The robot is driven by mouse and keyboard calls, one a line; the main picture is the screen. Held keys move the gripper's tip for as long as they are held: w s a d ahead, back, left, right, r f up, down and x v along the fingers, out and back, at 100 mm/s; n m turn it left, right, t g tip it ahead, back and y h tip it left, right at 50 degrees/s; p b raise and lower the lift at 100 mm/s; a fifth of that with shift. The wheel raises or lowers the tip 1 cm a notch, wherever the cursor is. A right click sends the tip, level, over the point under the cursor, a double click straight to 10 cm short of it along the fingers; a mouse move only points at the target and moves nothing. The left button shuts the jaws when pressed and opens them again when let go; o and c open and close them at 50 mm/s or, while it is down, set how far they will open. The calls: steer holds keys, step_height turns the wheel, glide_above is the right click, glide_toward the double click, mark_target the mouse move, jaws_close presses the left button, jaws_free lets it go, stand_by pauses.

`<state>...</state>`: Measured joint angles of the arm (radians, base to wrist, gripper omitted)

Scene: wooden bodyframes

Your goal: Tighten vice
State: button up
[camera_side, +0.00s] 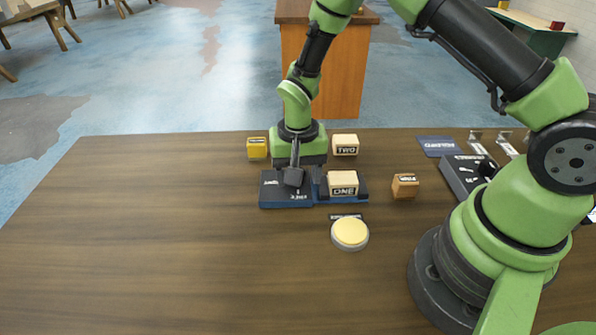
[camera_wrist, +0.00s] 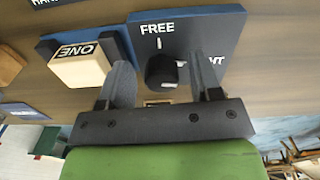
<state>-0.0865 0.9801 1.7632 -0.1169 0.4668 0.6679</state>
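The vice panel (camera_side: 285,202) is a dark blue plate on the table; it also shows in the wrist view (camera_wrist: 222,28). It carries a round black knob (camera_wrist: 161,72), a "FREE" label with a tick and a second label ending in "HT", partly hidden by a finger. A white mark on the knob's right side faces the second label. My gripper (camera_side: 294,176) is over the panel. In the wrist view its fingers (camera_wrist: 158,68) are apart, one on each side of the knob, with visible gaps. Block "ONE" (camera_side: 342,183) sits on a blue base beside the panel.
Block "TWO" (camera_side: 345,144) and a yellow block (camera_side: 257,148) stand behind. An orange-brown block (camera_side: 405,186) is to the right. A round yellow button (camera_side: 350,233) is in front. A dark control box (camera_side: 468,175) is farther right. The table's left side is clear.

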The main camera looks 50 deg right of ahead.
step_height(320, 180, up, 10)
stand_by(0.6)
step_height(320, 180, up, 9)
steer(key=t, duration=0.2)
glide_above(312, 192)
steer(key=s+r+n+t+y, duration=0.1)
steer(key=s+r+n+t, duration=0.1)
steer(key=s+r, duration=0.2)
steer(key=s+r+n+t+y, duration=0.1)
steer(key=s+r, duration=0.4)
steer(key=s, duration=0.6)
steer(key=shift+a+n+t, duration=0.15)
steer(key=shift+n+t, duration=0.35)
steer(key=shift+t, duration=0.6)
